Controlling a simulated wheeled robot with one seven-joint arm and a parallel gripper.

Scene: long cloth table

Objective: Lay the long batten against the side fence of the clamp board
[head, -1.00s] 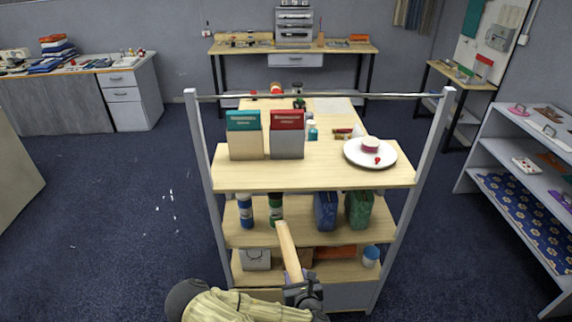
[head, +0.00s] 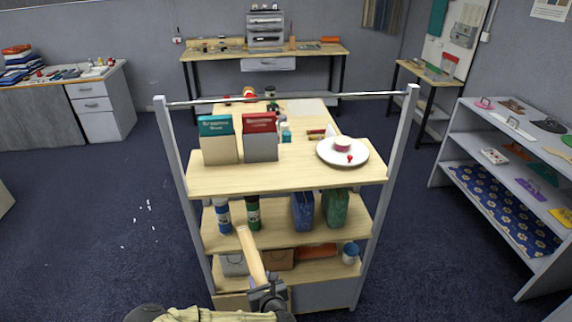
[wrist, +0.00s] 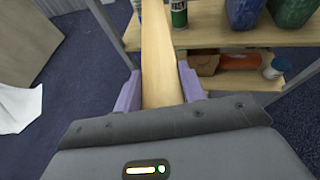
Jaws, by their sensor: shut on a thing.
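My gripper (head: 266,287) is shut on a long pale wooden batten (head: 251,254), low in the head view in front of the shelf rack. In the wrist view the batten (wrist: 157,60) runs straight away from me between the two purple fingers (wrist: 158,88). The batten is held in the air, its far end tilted up toward the lower shelves. I cannot make out the clamp board or its side fence in these views.
A wheeled-looking shelf rack (head: 290,178) with a top rail stands close ahead. Its shelves hold boxes, bottles, blue and green bags, and a white plate (head: 324,157). A grey shelf unit (head: 480,185) stands at right. Blue floor is open at left.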

